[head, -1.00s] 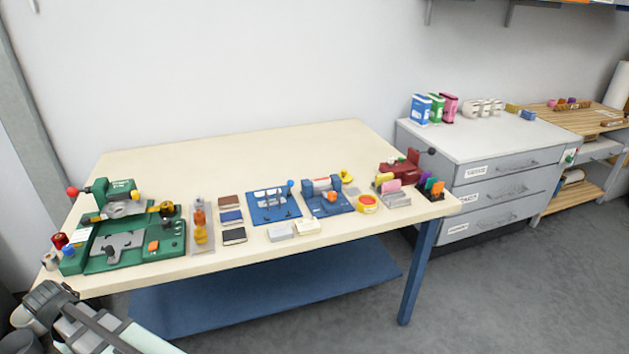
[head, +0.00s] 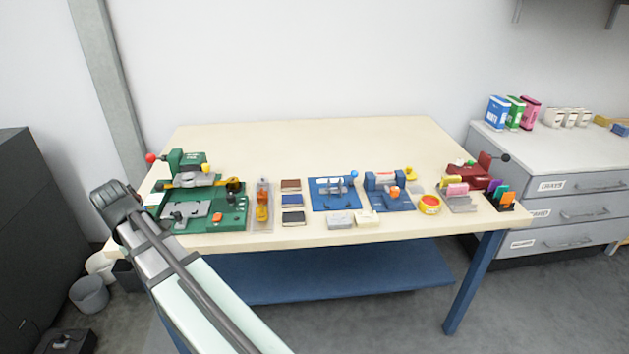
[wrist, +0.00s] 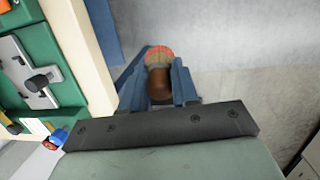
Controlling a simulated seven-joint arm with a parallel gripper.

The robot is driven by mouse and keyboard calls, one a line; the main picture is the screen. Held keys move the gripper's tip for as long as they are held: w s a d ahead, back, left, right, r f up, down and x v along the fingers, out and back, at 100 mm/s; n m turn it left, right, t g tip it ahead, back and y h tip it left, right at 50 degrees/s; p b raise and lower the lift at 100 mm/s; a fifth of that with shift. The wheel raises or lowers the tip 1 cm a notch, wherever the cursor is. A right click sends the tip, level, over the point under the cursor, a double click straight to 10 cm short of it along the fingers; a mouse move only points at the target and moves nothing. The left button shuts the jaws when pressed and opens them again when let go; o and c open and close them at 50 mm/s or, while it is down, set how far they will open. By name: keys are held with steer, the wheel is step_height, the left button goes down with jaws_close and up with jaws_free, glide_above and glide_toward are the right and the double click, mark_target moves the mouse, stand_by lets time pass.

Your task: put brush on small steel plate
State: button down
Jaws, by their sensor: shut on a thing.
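My gripper (wrist: 158,78) is shut on the brush (wrist: 159,58), which has a brown body and a reddish, striped end. In the wrist view it is over the floor, just off the table edge. In the head view my arm reaches up at the left front, and the fingers and brush are not visible. A flat steel plate with a dark knob (head: 185,214) lies on the green base; it also shows in the wrist view (wrist: 22,70). Another thin grey plate (head: 262,228) lies under an orange bottle. I cannot tell which is the small steel plate.
The green machine (head: 205,222) stands at the table's left end. Sanding blocks (head: 292,201), blue fixtures (head: 333,193), a yellow-red tin (head: 430,204) and a red vise (head: 468,174) line the front. The back of the table (head: 310,145) is clear.

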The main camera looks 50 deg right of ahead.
steer(key=s+d+r+m, duration=0.1)
steer(key=d+r, duration=0.1)
steer(key=d, duration=0.5)
steer(key=d+r+m, duration=0.1)
steer(key=d+r, duration=0.1)
steer(key=d, duration=0.5)
step_height(320, 180, up, 2)
steer(key=m, duration=2.5)
glide_above(417, 189)
steer(key=shift+a+f, duration=0.15)
steer(key=shift+f, duration=2.25)
steer(key=shift+a+f, duration=0.15)
steer(key=shift+f, duration=2.2)
steer(key=shift+f, duration=0.15)
steer(key=c, duration=0.8)
jaws_free()
steer(key=shift+c, duration=0.2)
